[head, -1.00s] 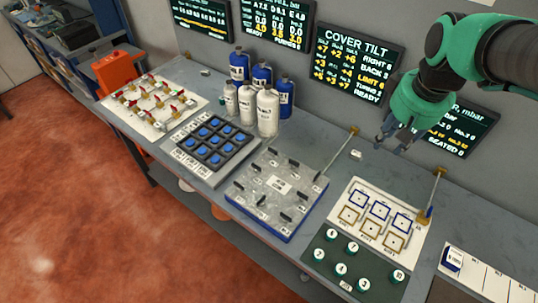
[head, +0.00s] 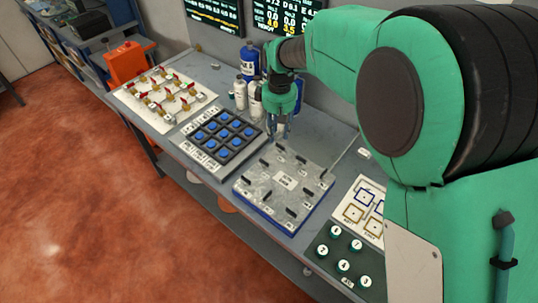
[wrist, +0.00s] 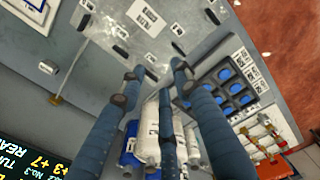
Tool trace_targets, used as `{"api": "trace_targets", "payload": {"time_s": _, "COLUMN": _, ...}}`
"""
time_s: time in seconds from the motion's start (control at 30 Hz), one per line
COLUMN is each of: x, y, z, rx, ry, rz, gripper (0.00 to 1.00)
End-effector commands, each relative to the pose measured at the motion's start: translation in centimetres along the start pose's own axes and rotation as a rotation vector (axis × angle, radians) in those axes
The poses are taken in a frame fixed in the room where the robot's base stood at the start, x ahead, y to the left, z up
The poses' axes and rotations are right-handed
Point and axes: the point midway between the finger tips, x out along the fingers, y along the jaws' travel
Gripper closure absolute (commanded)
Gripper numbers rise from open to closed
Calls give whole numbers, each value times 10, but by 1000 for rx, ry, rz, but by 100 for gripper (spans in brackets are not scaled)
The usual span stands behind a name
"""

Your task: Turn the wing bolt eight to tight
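The grey cover plate (head: 262,184) with a blue base lies on the bench and carries several black wing bolts. Its labels are too small to read, so I cannot tell which bolt is number eight. My gripper (head: 279,136) points down just above the plate's back left corner, close to the wing bolt (head: 280,146) there. In the wrist view the cover plate (wrist: 165,38) is at the top. My gripper's fingers (wrist: 157,72) are spread apart around a dark wing bolt (wrist: 150,74) at the plate's edge, with nothing visibly held. Contact cannot be told.
White and blue bottles (head: 240,92) stand close behind my gripper. A tray of blue-topped pieces (head: 207,138) lies left of the plate, with a white valve board (head: 160,98) beyond. Green numbered caps (head: 343,267) lie to the right. A thin rod (head: 345,147) stands near the plate's back right.

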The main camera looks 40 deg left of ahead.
Motion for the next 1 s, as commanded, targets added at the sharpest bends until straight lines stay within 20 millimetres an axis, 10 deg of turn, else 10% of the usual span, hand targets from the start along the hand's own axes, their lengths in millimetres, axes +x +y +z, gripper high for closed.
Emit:
{"api": "trace_targets", "payload": {"time_s": 0.23, "x": 28, "y": -22, "z": -33, "rx": -75, "ry": -18, "rz": -13, "gripper": 68}}
{"api": "trace_targets", "payload": {"time_s": 1.0, "x": 51, "y": -24, "z": -34, "rx": -79, "ry": -21, "rz": -15, "gripper": 68}}
